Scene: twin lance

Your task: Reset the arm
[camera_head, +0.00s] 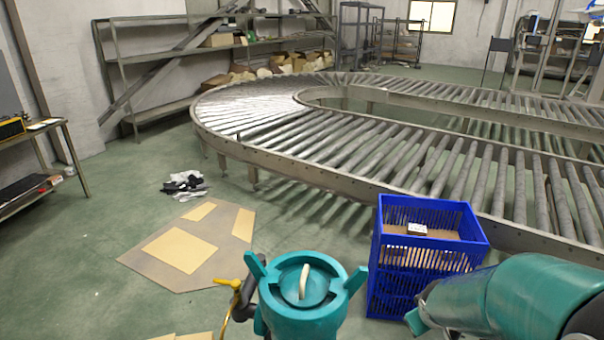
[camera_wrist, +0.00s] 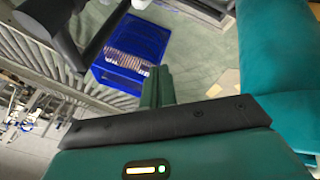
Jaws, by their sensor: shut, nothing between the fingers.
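My gripper (camera_wrist: 158,72) shows in the wrist view as two narrow green fingers side by side. They are shut with nothing between them. Beyond the fingertips, apart from them, is a blue crate (camera_wrist: 118,77). In the head view the teal arm comes in from the lower right, in front of the crate's lower right side.
The blue crate (camera_head: 393,252) stands beside the roller conveyor (camera_head: 330,150) with a small box (camera_head: 417,229) inside. Flat cardboard (camera_head: 228,223) and dark and white cloth (camera_head: 186,183) lie on the floor. A table (camera_head: 55,145) stands left. Green floor at left is mostly open.

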